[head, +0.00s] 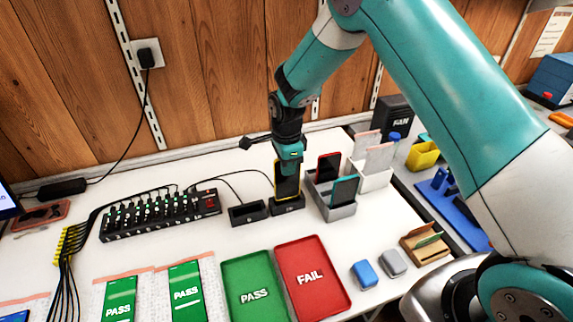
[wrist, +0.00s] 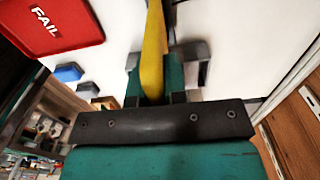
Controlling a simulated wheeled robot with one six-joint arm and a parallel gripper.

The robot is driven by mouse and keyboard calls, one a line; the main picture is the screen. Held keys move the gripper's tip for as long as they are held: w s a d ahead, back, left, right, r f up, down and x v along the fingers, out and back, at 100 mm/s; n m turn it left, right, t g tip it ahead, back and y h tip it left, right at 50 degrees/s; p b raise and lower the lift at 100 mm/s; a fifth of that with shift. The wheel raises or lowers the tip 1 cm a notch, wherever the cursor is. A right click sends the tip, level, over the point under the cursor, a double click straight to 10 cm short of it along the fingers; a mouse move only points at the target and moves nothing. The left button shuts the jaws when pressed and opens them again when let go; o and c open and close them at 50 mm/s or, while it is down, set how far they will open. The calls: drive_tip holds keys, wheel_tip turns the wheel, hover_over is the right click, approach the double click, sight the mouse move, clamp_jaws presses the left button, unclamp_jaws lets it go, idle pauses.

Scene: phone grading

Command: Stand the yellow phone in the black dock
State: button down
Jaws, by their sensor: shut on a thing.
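The yellow phone (head: 287,181) is upright, its dark screen facing the head camera and a yellow edge showing. My gripper (head: 290,158) is shut on its top end from above. In the wrist view the phone's yellow edge (wrist: 153,45) runs between the two teal fingers of my gripper (wrist: 153,75). The phone's lower end meets a black dock (head: 288,206) in the head view; I cannot tell whether it is fully seated. A second black dock (head: 248,213) stands empty just to the left.
A grey holder (head: 341,212) with a red phone (head: 328,167) and a teal phone (head: 344,190) stands close on the right. A green PASS tray (head: 254,312) and a red FAIL tray (head: 330,300) lie in front. A black hub (head: 160,220) with cables is left.

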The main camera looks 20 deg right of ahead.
drive_tip(key=shift+f, duration=0.45)
drive_tip(key=shift+f, duration=0.1)
drive_tip(key=shift+f+b, duration=0.6)
drive_tip(key=shift+f, duration=0.2)
idle(0.5)
drive_tip(key=shift+f+b, duration=0.4)
drive_tip(key=shift+f, duration=0.1)
drive_tip(key=c, duration=1.1)
unclamp_jaws()
drive_tip(key=shift+r, duration=0.1)
